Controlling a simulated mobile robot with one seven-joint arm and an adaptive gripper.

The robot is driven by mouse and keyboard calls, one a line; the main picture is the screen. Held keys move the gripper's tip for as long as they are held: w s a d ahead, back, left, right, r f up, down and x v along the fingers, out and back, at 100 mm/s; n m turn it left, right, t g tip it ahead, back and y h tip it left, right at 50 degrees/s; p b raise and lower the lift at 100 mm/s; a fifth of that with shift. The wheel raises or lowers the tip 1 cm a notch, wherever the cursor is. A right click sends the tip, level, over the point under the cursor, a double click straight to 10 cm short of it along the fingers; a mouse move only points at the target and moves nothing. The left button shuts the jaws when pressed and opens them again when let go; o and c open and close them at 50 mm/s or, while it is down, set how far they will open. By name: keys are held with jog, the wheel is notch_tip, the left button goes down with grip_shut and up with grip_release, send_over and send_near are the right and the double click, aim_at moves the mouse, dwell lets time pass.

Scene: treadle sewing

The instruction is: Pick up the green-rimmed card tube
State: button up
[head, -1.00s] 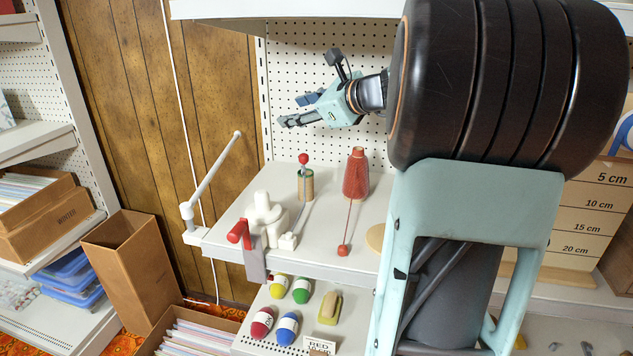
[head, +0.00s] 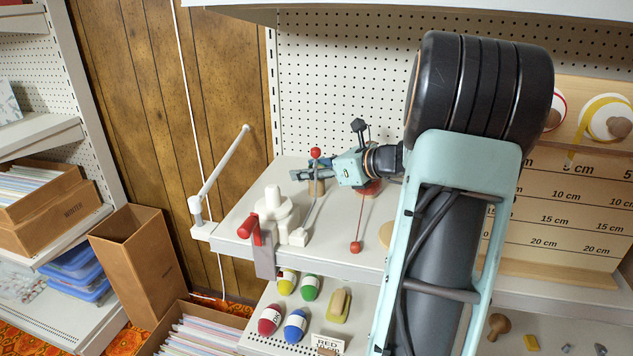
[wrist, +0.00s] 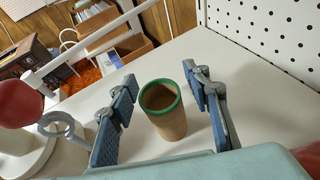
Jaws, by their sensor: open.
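The green-rimmed card tube (wrist: 168,118) stands upright on the white shelf, brown with an open top, in the wrist view. My gripper (wrist: 160,78) is open, with one blue-padded finger on each side of the tube. I see a gap on both sides and nothing held. In the head view my gripper (head: 308,173) is low over the shelf and hides most of the tube (head: 316,188).
A red ball (wrist: 18,103) and a grey ring (wrist: 62,128) are close to my left finger. A white stepped block (head: 272,215) with a red handle stands at the shelf's left. A red cone (head: 368,188) is partly hidden behind my wrist. Pegboard (wrist: 270,40) backs the shelf.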

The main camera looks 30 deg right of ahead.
jog(key=shift+x, duration=1.55)
jog(key=shift+c, duration=0.4)
jog(key=c, duration=0.6)
jog(key=shift+c, duration=0.4)
